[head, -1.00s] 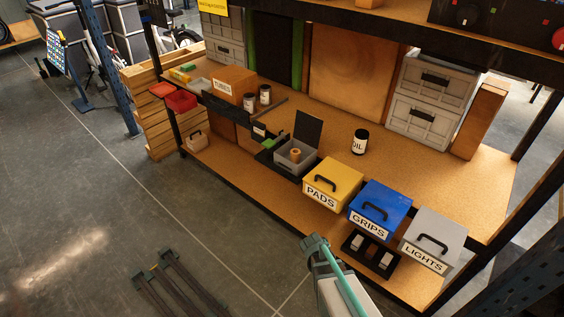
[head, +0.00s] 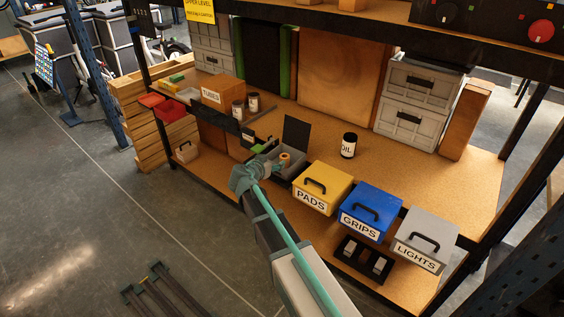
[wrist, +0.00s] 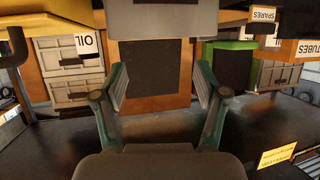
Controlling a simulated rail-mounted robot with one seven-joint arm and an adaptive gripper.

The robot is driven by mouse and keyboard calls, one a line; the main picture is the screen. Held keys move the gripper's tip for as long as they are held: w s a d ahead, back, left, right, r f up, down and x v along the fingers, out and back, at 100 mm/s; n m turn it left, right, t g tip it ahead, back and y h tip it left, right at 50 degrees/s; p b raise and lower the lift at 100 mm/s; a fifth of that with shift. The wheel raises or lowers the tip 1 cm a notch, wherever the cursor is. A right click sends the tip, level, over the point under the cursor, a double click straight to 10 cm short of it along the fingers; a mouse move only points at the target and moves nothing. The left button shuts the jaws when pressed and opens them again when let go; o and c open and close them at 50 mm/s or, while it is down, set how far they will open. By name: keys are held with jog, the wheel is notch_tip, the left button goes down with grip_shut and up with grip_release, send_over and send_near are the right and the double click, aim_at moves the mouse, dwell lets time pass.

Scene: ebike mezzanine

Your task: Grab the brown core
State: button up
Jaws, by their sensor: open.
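The brown core (head: 285,158) is a short orange-brown cylinder standing in a small open grey box (head: 301,165) on the shelf. The box's dark lid (head: 296,134) stands upright behind it. My gripper (head: 277,168) is at the front left of the box in the head view, its fingertips close to the core; I cannot tell whether they touch it. In the wrist view, which is upside down, my gripper (wrist: 160,85) is open with nothing seen between the fingers. The grey box (wrist: 160,20) shows at the top there, and I cannot make out the core.
The yellow PADS box (head: 322,187), blue GRIPS box (head: 371,210) and grey LIGHTS box (head: 426,238) stand in a row to the right. An OIL jar (head: 348,146) stands behind. The TUBES box (head: 222,91) and red bins (head: 170,106) are to the left.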

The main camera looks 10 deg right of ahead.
aim_at(285, 155)
jog(key=p+x, duration=0.1)
jog(key=x, duration=0.4)
jog(key=shift+s, duration=0.1)
jog(key=p+x, duration=0.2)
jog(key=x, duration=0.2)
jog(key=shift+d+f+p, duration=0.1)
jog(key=shift+d+p, duration=0.2)
jog(key=shift+w+d+f, duration=0.15)
jog(key=shift+w+f, duration=0.05)
jog(key=shift+w, duration=0.05)
jog(key=c, duration=1)
jog(key=shift+c, duration=0.2)
jog(key=shift+r, duration=0.15)
